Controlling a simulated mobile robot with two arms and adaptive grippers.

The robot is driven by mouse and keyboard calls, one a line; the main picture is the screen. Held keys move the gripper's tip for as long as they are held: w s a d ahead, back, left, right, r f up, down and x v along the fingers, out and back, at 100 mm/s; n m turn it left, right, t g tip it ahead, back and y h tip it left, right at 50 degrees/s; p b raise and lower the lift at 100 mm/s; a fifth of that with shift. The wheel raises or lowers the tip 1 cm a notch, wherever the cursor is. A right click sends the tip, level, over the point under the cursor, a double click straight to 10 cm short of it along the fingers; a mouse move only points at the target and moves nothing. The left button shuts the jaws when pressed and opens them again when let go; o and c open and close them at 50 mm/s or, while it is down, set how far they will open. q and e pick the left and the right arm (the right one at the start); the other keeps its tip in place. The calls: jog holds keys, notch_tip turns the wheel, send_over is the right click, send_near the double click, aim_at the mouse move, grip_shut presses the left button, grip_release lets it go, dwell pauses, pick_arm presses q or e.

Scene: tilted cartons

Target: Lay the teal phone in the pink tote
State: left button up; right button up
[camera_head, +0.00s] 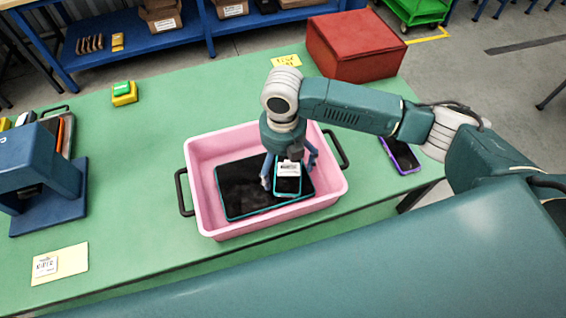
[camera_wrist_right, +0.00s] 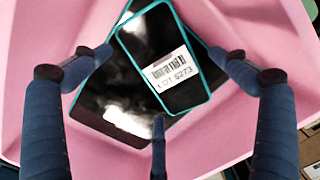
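The teal phone (camera_head: 288,187) has a dark screen, a teal rim and a white barcode label. It lies inside the pink tote (camera_head: 212,222), overlapping a larger black tablet with a teal rim (camera_head: 240,192). In the right wrist view the phone (camera_wrist_right: 148,50) lies aslant over the tablet (camera_wrist_right: 105,105). My right gripper (camera_head: 290,172) is down in the tote above the phone. Its blue fingers are spread, with visible gaps to the phone's sides in the right wrist view (camera_wrist_right: 160,62). My left gripper is not in view.
A purple-rimmed phone (camera_head: 402,155) lies right of the tote, beneath my right arm. A red box (camera_head: 355,48) stands at the back right. A blue stand (camera_head: 45,180) and a labelled card (camera_head: 60,264) are at the left. The green table (camera_head: 150,130) is clear behind the tote.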

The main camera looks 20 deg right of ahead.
jog(key=shift+r, duration=0.55)
notch_tip(320, 180, up, 12)
jog(key=b, duration=0.2)
jog(key=shift+r, duration=0.1)
